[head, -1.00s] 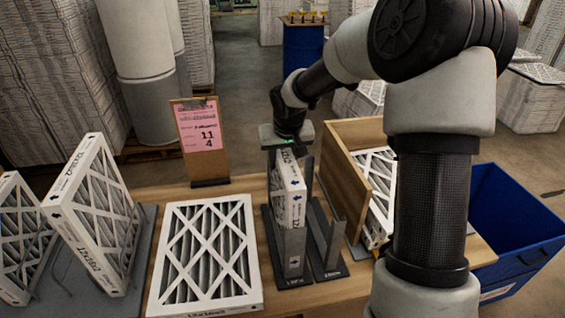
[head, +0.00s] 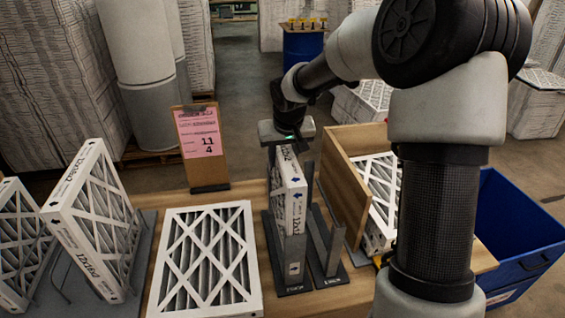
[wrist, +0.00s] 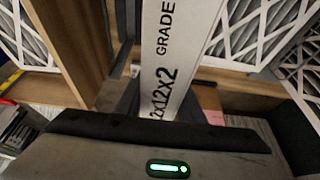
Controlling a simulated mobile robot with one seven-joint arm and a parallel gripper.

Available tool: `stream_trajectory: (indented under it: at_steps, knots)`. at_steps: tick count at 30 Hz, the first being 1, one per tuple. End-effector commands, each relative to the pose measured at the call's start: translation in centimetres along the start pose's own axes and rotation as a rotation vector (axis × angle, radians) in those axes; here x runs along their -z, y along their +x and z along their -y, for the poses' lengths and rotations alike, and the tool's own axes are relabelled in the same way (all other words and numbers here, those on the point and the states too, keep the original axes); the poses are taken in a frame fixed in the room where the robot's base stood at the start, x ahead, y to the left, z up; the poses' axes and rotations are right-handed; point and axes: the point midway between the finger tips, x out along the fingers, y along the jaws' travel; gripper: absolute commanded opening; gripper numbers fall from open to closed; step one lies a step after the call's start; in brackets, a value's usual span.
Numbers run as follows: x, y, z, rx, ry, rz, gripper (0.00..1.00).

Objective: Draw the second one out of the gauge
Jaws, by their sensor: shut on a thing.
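A white boxed filter (head: 291,192) with blue arrows stands upright in the left slot of the dark gauge (head: 293,283). My gripper (head: 287,139) is above it and shut on its top edge. In the wrist view the filter's edge (wrist: 177,55) runs up from my gripper and reads "GRADE" and "x12x2". My fingertips on the filter are mostly hidden in both views. The right slot of the gauge (head: 328,255) stands empty beside it.
A filter (head: 205,262) lies flat on the table to the left. Filters stand in a rack (head: 95,222) farther left. A sign (head: 200,145) stands behind. A wooden box (head: 345,185) holding filters and a blue bin (head: 515,235) are to the right.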

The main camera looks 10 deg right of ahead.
Motion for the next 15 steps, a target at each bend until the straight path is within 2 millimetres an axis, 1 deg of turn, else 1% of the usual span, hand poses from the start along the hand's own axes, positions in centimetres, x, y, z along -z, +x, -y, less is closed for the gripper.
stream_trajectory:
  at_steps: [15]
  knots:
    - [1.3, -3.0, 0.0, 0.0, -0.001, -0.002, 0.06]
